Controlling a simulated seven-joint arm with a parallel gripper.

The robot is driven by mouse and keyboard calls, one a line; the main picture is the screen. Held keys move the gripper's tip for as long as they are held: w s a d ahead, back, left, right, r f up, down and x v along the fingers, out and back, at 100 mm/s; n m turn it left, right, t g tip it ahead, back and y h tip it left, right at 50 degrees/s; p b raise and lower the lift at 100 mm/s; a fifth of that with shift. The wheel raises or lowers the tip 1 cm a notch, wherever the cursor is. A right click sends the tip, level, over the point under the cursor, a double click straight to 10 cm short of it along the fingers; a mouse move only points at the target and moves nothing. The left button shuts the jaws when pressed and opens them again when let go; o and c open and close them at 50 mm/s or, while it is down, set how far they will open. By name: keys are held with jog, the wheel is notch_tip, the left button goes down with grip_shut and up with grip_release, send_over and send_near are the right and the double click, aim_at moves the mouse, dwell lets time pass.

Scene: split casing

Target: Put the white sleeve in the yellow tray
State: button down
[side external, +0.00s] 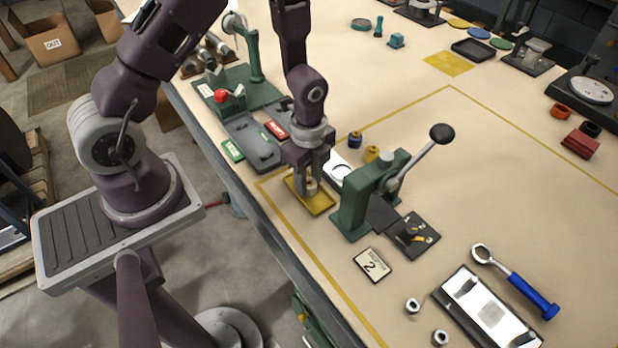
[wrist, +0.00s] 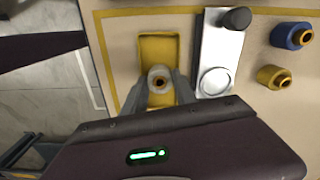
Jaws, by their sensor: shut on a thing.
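The yellow tray (side external: 319,206) lies near the table's left edge, left of the green lever press. It also shows at the top centre of the wrist view (wrist: 158,46). My gripper (side external: 311,182) points straight down over it, its fingers shut on the white sleeve (side external: 311,188). The fingers partly cover the sleeve and tray.
The green lever press (side external: 358,205) stands close to the right of the tray. A silver plate (wrist: 219,55) lies beside the tray, with a blue spool (wrist: 290,36) and a yellow spool (wrist: 273,77) further right. A grey fixture (side external: 252,140) lies behind. The number 2 card (side external: 373,266) lies in front.

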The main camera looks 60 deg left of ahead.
jog(key=c, duration=1)
grip_release()
jog(key=shift+f, duration=0.15)
notch_tip(320, 180, up, 12)
notch_tip(320, 180, up, 8)
jog(key=n+t, duration=0.1)
jog(key=n, duration=0.3)
send_over(309, 182)
jog(key=s, duration=0.2)
jog(key=s+d+r+n+t, duration=0.1)
jog(key=s+r+n+t, duration=0.3)
jog(key=s+r+n, duration=0.7)
jog(key=s, duration=0.2)
jog(key=shift+s+d+r+n+t, duration=0.15)
jog(key=shift+s+n+t, duration=0.15)
jog(key=shift+s+n, duration=0.1)
